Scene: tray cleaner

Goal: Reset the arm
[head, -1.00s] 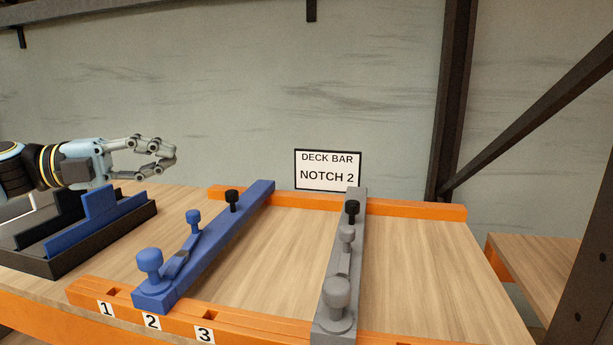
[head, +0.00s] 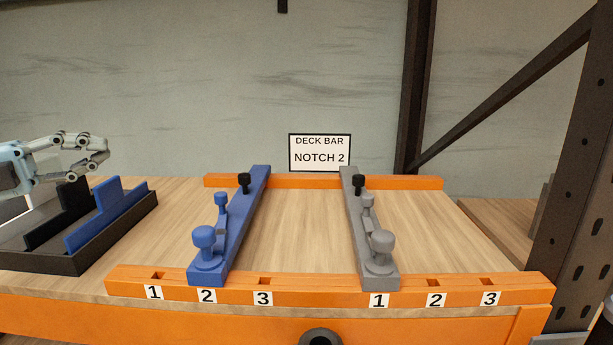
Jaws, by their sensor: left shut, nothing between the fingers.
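My left gripper (head: 98,156) is at the left edge of the head view, above the black tray. Its fingers are shut and hold nothing. The blue bar (head: 238,220) lies across the two orange rails, its near end at the left notch 2. The grey bar (head: 362,215) lies across the rails at the right, its near end at the right notch 1. Each bar carries two knobs of its own colour and a black knob near the far end. My right gripper is not in view.
A sign (head: 320,153) reading "DECK BAR NOTCH 2" stands behind the far orange rail (head: 310,181). The near orange rail (head: 325,288) has numbered notches. A black tray (head: 60,262) with blue and black upright pieces is at the left. A dark metal post (head: 568,170) stands at the right.

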